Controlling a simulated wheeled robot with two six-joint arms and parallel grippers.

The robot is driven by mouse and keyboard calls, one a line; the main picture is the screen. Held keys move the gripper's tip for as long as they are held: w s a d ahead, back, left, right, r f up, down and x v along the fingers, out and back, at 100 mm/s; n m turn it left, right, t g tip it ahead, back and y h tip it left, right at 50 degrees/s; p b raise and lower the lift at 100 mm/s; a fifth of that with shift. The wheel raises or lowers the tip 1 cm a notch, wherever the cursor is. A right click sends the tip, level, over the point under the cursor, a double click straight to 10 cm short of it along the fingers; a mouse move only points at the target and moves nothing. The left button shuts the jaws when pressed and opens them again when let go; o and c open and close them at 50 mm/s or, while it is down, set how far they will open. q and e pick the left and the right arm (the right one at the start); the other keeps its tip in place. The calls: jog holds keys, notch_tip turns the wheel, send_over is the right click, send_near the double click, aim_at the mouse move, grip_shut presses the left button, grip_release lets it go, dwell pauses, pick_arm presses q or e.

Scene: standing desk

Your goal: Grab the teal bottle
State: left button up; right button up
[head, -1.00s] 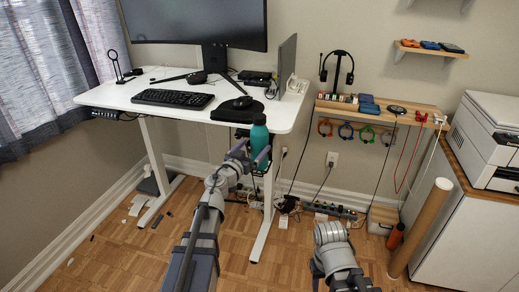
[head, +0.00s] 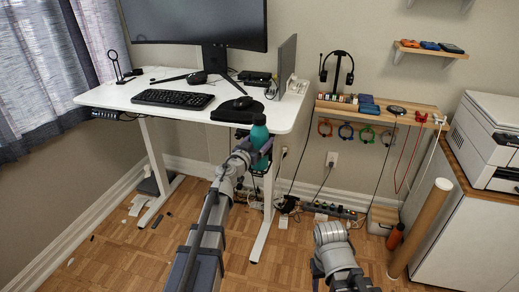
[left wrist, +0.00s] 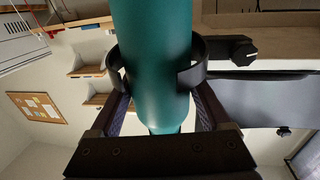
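The teal bottle (head: 259,134) stands upright at the desk's right front edge in the head view. A dark ring holder (left wrist: 191,74) surrounds it in the left wrist view, where the bottle (left wrist: 153,60) fills the middle. My left gripper (head: 254,150) is at the bottle, with one finger on each side. In the left wrist view its fingers (left wrist: 162,108) look open, with narrow gaps beside the bottle. Whether either finger touches the bottle is hard to tell. My right arm shows at the bottom of the head view, but its gripper is out of sight.
The white desk (head: 120,96) holds a keyboard (head: 173,99), a monitor and a mouse. A wooden shelf (head: 420,117) with a headset stand is to the right. A cardboard tube (head: 420,227) leans near the white cabinet. Cables and a power strip lie on the floor behind the desk leg.

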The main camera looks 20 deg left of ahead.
pick_arm(q)
grip_shut()
dwell(0.3)
jog(key=shift+r, duration=0.2)
dwell(0.4)
notch_tip(320, 180, up, 18)
jog(key=p, duration=1.8)
jog(key=shift+f, duration=0.15)
